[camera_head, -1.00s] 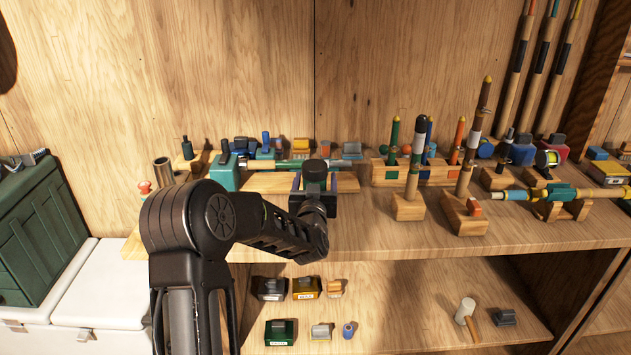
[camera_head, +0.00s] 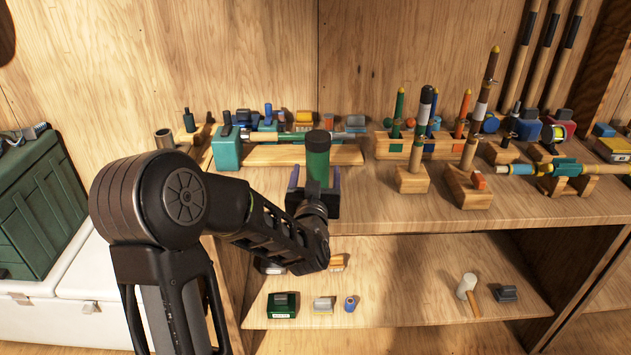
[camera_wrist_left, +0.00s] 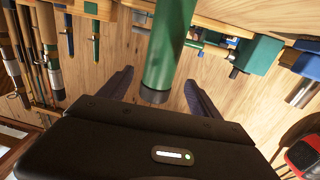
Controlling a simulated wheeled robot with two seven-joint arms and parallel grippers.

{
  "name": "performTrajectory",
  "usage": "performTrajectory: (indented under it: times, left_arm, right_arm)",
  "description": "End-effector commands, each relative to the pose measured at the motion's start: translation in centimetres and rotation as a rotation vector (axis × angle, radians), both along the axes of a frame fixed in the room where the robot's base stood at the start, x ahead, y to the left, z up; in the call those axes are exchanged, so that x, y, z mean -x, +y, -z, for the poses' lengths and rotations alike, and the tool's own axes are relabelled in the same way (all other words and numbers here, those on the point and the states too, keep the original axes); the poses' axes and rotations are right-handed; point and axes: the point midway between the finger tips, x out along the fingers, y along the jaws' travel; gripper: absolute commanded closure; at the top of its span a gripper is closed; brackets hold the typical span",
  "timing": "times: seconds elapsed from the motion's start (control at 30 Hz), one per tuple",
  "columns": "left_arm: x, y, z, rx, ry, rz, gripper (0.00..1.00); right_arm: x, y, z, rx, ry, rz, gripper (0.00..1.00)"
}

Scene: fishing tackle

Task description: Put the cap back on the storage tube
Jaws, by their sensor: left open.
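A green tube (camera_head: 318,165) stands upright between the fingers of my left gripper (camera_head: 313,185). Its upper end is darker; I cannot tell whether that is a cap or the open mouth. The left gripper is open, with one finger on each side of the tube. In the left wrist view, which looks upside down, the green tube (camera_wrist_left: 168,45) comes in between the two spread fingers (camera_wrist_left: 158,92) and ends in a dark rim. Its base is hidden behind the gripper in the head view. No separate cap can be made out. My right gripper is not in view.
A wooden rack (camera_head: 290,155) with a teal block (camera_head: 227,148) stands behind. A short hollow brown tube (camera_head: 164,139) is at the left. Upright rods in wooden blocks (camera_head: 411,180) stand to the right. The shelf front (camera_head: 400,211) right of my gripper is clear.

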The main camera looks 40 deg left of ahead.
Motion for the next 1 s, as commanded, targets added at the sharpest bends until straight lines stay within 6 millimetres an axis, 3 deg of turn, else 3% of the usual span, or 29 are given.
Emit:
performTrajectory:
  times: [0.2, 1.0]
  left_arm:
    - [1.39, -0.86, 0.01, 0.0, 0.0, -0.001, 0.27]
    - [1.39, -0.88, 0.01, 0.0, 0.0, 0.0, 0.27]
  right_arm:
    - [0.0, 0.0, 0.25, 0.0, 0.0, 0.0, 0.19]
    - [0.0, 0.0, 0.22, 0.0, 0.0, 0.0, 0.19]
